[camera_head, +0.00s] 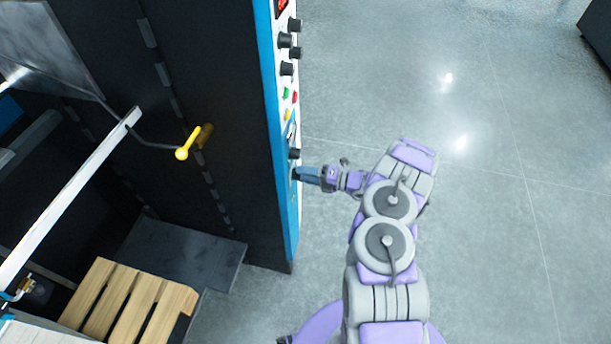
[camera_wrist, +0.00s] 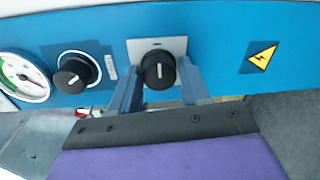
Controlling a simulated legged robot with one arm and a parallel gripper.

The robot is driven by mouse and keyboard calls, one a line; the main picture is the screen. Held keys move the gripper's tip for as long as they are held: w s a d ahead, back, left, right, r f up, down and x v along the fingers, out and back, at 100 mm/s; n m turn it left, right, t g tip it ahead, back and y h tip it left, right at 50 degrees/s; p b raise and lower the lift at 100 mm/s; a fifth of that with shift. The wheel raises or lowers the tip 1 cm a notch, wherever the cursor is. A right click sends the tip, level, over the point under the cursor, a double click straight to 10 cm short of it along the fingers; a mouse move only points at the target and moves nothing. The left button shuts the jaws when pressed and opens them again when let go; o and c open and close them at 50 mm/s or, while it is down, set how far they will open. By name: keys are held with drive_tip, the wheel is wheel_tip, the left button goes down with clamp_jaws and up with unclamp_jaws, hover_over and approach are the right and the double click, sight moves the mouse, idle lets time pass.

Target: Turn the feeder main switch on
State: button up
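A black rotary knob (camera_wrist: 158,71) sits on a silver plate on the blue panel in the wrist view. Its white mark points roughly straight up. I take it to be the feeder main switch, though no readable label confirms this. My gripper (camera_wrist: 160,82) has one finger on each side of the knob, with small gaps showing, so it looks open around it. In the head view my gripper (camera_head: 306,174) is at the lower part of the machine's control panel (camera_head: 291,215). The knob is hidden there behind the gripper.
Left of the knob are another black knob (camera_wrist: 74,73) and a round gauge (camera_wrist: 23,77); a yellow warning sign (camera_wrist: 262,56) is to the right. A yellow-ended lever (camera_head: 183,152) and a wooden pallet (camera_head: 130,305) are at the left. The floor (camera_head: 500,200) right of the machine is clear.

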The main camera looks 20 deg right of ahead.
drive_tip(key=shift+o, duration=0.7)
drive_tip(key=shift+f, duration=0.1)
drive_tip(key=shift+o, duration=0.9)
drive_tip(key=p+v, duration=0.2)
drive_tip(key=v, duration=1.5)
drive_tip(key=shift+d, duration=0.25)
drive_tip(key=shift+s+f, duration=0.1)
